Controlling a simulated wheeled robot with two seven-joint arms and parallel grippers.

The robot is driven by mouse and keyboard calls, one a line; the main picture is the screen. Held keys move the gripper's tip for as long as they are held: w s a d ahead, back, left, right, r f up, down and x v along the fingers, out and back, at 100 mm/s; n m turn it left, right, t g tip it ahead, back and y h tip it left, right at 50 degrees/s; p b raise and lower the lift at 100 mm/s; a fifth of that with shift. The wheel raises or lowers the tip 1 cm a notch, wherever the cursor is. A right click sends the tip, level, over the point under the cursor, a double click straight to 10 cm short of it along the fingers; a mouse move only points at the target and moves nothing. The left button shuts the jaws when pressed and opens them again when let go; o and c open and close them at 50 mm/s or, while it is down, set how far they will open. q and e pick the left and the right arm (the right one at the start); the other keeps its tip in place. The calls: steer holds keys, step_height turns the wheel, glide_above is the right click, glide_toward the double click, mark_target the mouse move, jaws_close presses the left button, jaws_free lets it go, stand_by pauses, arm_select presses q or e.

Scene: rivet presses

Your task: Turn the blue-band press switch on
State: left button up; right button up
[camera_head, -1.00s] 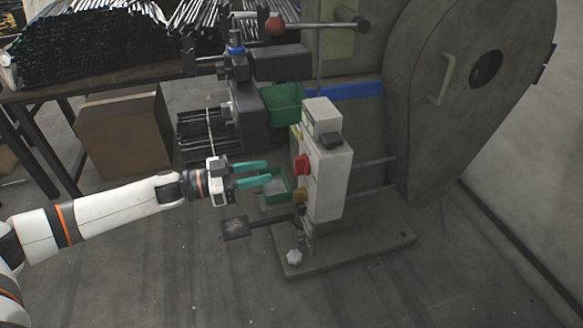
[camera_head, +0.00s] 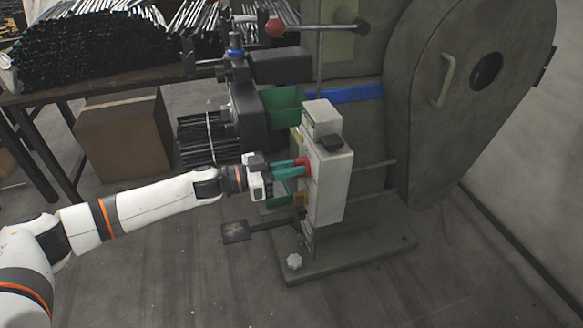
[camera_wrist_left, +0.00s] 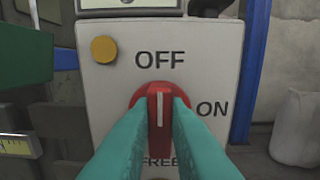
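The blue-band press (camera_head: 345,92) stands in the middle right of the head view, with a pale control box (camera_head: 331,180) on its front. Its red rotary switch (camera_head: 301,166) faces left; in the left wrist view the switch (camera_wrist_left: 159,108) has its white line pointing up at OFF. ON is printed to its right and a partly hidden word below. My left gripper (camera_head: 296,170) has its teal fingers at the switch, one on each side of the knob (camera_wrist_left: 158,112). The fingers look close to or touching it; a firm grip cannot be made out. My right gripper is not in view.
A yellow button (camera_wrist_left: 104,49) sits up and left of the switch. Green bins (camera_head: 283,103) and a dark press head (camera_head: 247,112) stand left of the box. A small plate (camera_head: 236,231) sticks out below my left arm. Floor is clear in front.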

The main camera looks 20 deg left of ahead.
arm_select(q)
jaws_close()
steer(key=shift+s+d+f+m+p, duration=0.1)
steer(key=shift+m+p, duration=0.25)
steer(key=shift+m, duration=2.65)
steer(key=shift+s+f+m+p, duration=0.1)
steer(key=shift+m+p, duration=0.3)
steer(key=shift+m, duration=2.6)
steer(key=shift+s+d+f+m+p, duration=0.1)
steer(key=shift+m+p, duration=0.25)
steer(key=shift+m, duration=2.65)
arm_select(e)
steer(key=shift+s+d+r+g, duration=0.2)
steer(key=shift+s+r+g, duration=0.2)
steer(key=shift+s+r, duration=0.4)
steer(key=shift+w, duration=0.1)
arm_select(q)
steer(key=o, duration=0.6)
jaws_free()
